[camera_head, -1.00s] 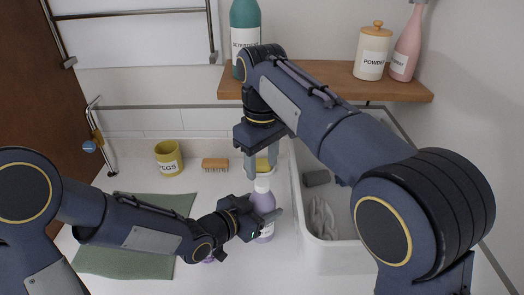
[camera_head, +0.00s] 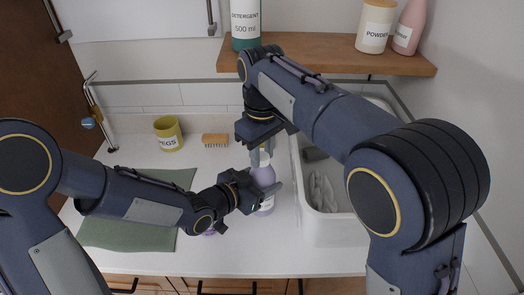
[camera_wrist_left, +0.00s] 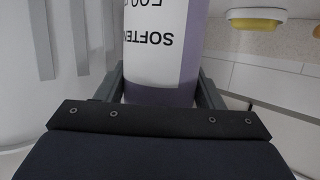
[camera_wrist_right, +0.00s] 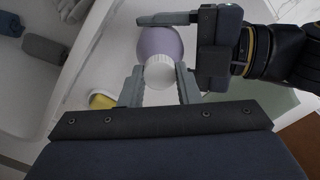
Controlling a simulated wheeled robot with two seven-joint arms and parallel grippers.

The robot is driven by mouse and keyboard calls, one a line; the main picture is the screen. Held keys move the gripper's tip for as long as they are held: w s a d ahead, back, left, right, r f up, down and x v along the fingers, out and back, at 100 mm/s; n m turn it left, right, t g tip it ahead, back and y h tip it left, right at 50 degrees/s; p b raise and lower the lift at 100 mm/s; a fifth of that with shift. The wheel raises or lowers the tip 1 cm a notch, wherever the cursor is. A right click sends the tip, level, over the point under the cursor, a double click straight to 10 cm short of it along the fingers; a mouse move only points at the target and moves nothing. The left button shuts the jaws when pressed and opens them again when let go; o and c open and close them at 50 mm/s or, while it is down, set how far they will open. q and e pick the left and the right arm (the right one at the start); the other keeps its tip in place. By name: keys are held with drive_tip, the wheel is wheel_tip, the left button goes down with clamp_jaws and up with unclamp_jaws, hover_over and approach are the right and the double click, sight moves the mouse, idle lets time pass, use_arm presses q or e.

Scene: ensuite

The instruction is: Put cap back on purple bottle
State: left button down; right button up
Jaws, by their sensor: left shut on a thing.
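The purple bottle (camera_head: 264,178) stands upright on the white counter beside the basin. My left gripper (camera_head: 262,197) is shut on its body from the left. Its label, reading "SOFTEN", shows between the fingers in the left wrist view (camera_wrist_left: 158,40). My right gripper (camera_head: 261,158) points down over the bottle's top. In the right wrist view the white ribbed cap (camera_wrist_right: 159,72) is at the bottle's top, between my right fingertips (camera_wrist_right: 160,85). The fingers lie close on both sides of the cap; whether they grip it is unclear. The neck under the cap is hidden.
A white basin (camera_head: 335,232) with grey cloths is right of the bottle. A green mat (camera_head: 130,235) lies left. A wooden shelf (camera_head: 330,66) with containers hangs above.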

drive_tip(key=shift+c, duration=1.1)
drive_tip(key=o, duration=1.1)
drive_tip(key=shift+o, duration=0.2)
wheel_tip(320, 180, up, 12)
use_arm(q)
drive_tip(key=shift+c, duration=1.4)
unclamp_jaws()
